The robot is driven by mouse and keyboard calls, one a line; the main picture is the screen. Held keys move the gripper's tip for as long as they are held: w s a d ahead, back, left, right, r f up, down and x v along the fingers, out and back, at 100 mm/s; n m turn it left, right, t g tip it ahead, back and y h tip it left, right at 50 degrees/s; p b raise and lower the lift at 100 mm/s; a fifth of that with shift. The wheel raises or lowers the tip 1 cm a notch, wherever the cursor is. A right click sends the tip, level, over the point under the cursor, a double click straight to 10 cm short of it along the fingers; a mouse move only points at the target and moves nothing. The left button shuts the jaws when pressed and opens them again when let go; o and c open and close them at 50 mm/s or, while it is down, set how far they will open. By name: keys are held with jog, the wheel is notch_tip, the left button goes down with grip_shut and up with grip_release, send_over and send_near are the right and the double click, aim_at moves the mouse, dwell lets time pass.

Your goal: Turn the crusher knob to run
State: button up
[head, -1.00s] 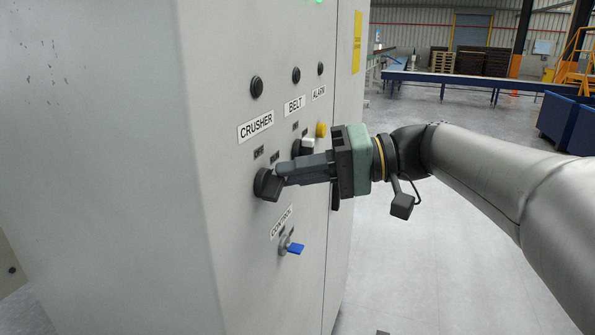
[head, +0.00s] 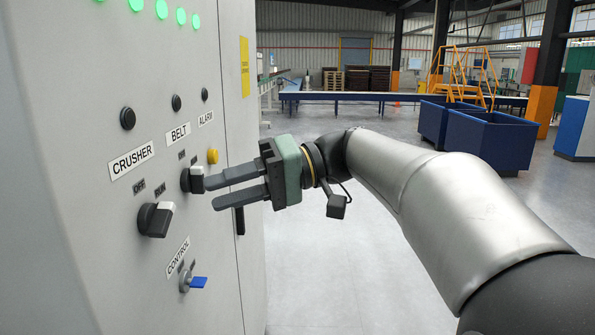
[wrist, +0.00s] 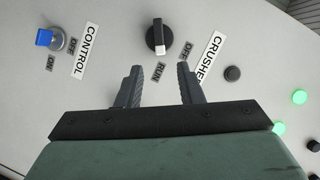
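The crusher knob (head: 155,219) is a black rotary switch with a white tip on the grey cabinet, below the CRUSHER label (head: 132,160). Its white tip points toward the RUN label (head: 160,190), not the OFF label (head: 139,187). The wrist view shows the same knob (wrist: 159,37), its white end toward RUN (wrist: 159,72). My gripper (head: 214,193) is open and empty, right of the knob and clear of it. In the wrist view its two fingers (wrist: 159,68) are apart, with the knob beyond and between them.
The belt knob (head: 188,180) is close beside my upper fingertip in the head view. A yellow alarm button (head: 212,156) is above it, and a blue-handled control key (head: 195,282) is below. Green lamps (head: 181,16) are lit at the top. Open floor lies right of the cabinet.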

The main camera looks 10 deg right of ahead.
jog(key=p+v, duration=0.5)
jog(key=v, duration=0.6)
jog(key=shift+d, duration=0.1)
jog(key=s+a+f+m+h, duration=0.3)
jog(key=s+f+m+h, duration=0.1)
jog(key=f, duration=0.7)
jog(key=s+d+f+m+t+h, duration=0.1)
jog(key=s+d+f+h, duration=0.1)
jog(key=s+f+h, duration=0.2)
jog(key=s+d+f+m+h, duration=0.1)
jog(key=s+d+f+h, duration=0.2)
jog(key=f, duration=0.7)
jog(key=s+d+f+t+h, duration=0.1)
jog(key=s+d+f+h, duration=0.1)
jog(key=s+f+h, duration=0.2)
notch_tip(320, 180, down, 3)
jog(key=shift+s+d+f+m+t+h, duration=0.15)
jog(key=shift+s+d+m+t+h, duration=0.2)
jog(key=shift+s, duration=0.6)
